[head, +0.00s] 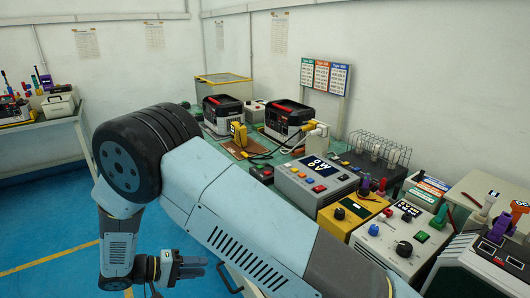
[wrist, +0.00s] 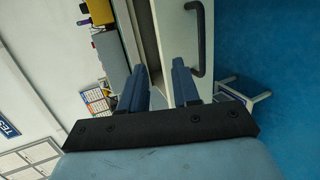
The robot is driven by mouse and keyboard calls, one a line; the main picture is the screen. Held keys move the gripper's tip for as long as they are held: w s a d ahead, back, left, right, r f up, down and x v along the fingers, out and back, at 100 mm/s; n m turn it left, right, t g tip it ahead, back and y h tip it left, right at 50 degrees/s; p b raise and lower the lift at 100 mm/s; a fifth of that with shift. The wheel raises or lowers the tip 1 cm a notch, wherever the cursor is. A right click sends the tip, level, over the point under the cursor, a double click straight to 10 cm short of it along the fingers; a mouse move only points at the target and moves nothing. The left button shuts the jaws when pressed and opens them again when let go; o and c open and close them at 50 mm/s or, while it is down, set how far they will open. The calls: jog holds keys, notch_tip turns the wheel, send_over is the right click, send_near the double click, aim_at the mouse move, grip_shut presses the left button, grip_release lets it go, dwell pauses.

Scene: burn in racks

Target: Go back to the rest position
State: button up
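My gripper (head: 198,267) hangs low beside the near left end of the bench in the head view, over the blue floor. Its fingers point to the right. In the wrist view my gripper (wrist: 162,78) has its two blue-grey fingers apart, with nothing between them. A pale cabinet or bench side with a dark handle (wrist: 201,38) shows beyond the fingers. My arm folds across the front of the bench and hides part of its near edge.
The bench carries black-and-red units (head: 288,118), a grey control box (head: 316,181), a yellow box (head: 352,212) and a wire rack (head: 380,150). Another table (head: 40,125) stands at the far left. The blue floor (head: 50,215) on the left is clear.

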jog(key=w+d+r+m+g+y, duration=0.2)
jog(key=w+d+r+g+y, duration=0.1)
jog(key=d+r, duration=0.95)
jog(key=w+d+r+m+g+y, duration=0.1)
jog(key=w+d+r+g+y, duration=0.25)
jog(key=d+r, duration=0.85)
jog(key=s+d+r+m+t+y, duration=0.1)
jog(key=s+d+r+t+y, duration=0.2)
jog(key=s+d+r, duration=0.3)
jog(key=s+d+r+m+t+y, duration=0.1)
jog(key=s+d+r+t+y, duration=0.2)
jog(key=s+d+r, duration=0.4)
jog(key=s+d, duration=0.2)
jog(key=d, duration=0.4)
jog(key=shift+s+d+m, duration=0.2)
jog(key=shift+s+m, duration=0.1)
jog(key=shift+s, duration=0.05)
